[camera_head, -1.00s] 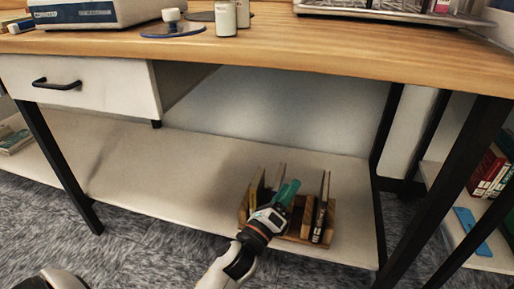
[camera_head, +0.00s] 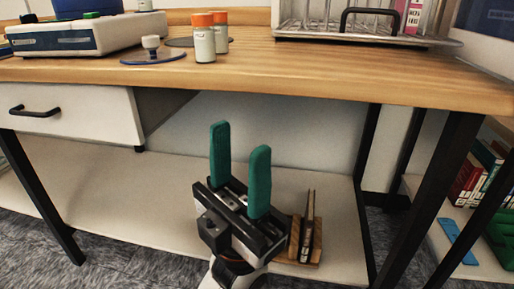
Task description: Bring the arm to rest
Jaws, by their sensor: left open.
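My left gripper (camera_head: 240,172) is raised in front of the desk's lower shelf, with its two green fingers pointing up. The fingers stand apart with nothing between them, so it is open and empty. Behind it on the lower shelf, a wooden book rack (camera_head: 317,243) holds thin dark books (camera_head: 307,226). The gripper covers the left part of the rack. My right gripper is not in view.
The wooden tabletop (camera_head: 290,75) spans above the gripper, with its front edge close over the fingertips. On it are orange-capped bottles (camera_head: 204,40), a white device (camera_head: 60,38) and a metal rack tray (camera_head: 365,38). A drawer (camera_head: 75,112) hangs at left; black legs (camera_head: 430,200) stand at right.

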